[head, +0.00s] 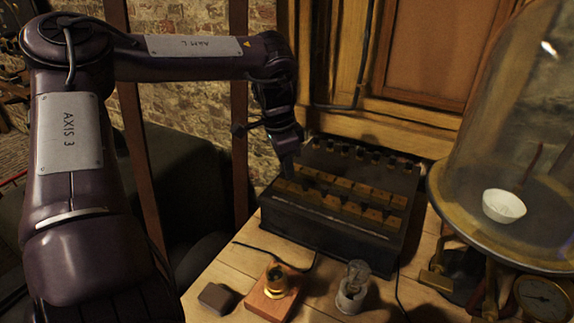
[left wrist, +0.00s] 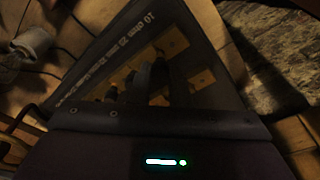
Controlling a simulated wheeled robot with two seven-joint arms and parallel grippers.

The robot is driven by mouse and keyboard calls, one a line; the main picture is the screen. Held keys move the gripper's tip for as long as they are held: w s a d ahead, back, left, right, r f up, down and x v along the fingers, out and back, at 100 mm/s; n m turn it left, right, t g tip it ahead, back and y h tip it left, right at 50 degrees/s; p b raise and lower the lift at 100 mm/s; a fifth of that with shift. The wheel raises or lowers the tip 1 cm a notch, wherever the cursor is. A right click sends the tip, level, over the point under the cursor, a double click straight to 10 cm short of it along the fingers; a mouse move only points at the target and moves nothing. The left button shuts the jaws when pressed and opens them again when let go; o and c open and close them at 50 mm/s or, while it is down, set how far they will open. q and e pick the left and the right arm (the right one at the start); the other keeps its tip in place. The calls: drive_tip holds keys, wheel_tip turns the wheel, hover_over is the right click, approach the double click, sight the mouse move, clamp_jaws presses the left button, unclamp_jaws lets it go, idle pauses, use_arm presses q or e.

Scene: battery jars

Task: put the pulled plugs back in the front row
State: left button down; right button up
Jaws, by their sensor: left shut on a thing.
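The black plug box (head: 330,226) stands on the wooden table with two rows of brass blocks (head: 352,208) on top. Several dark plug knobs (head: 360,152) line its back edge. My left gripper (head: 287,172) points down over the left end of the box. It is shut on a dark thing, likely a plug, which is hard to make out. In the left wrist view the dark fingers (left wrist: 150,85) cover part of the brass blocks (left wrist: 172,42), beside a line of white numbers. Whether the held plug touches the box cannot be told. My right gripper is out of view.
A glass bell jar (head: 500,130) with a white bowl (head: 503,206) stands at the right. Wires cross the table.

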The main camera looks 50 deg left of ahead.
use_arm(q)
drive_tip(key=shift+f+b, duration=0.45)
drive_tip(key=shift+f, duration=0.25)
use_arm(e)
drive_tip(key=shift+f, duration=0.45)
use_arm(q)
drive_tip(key=c, duration=1.3)
unclamp_jaws()
wheel_tip(320, 180, up, 3)
drive_tip(key=shift+s+a+f, duration=0.1)
drive_tip(key=shift+f, duration=0.1)
drive_tip(key=shift+s+a+r, duration=0.1)
drive_tip(key=shift+s+r, duration=0.15)
drive_tip(key=shift+r, duration=1.05)
drive_tip(key=shift+s+a+r, duration=0.1)
drive_tip(key=shift+s+r, duration=0.1)
drive_tip(key=shift+r, duration=1.05)
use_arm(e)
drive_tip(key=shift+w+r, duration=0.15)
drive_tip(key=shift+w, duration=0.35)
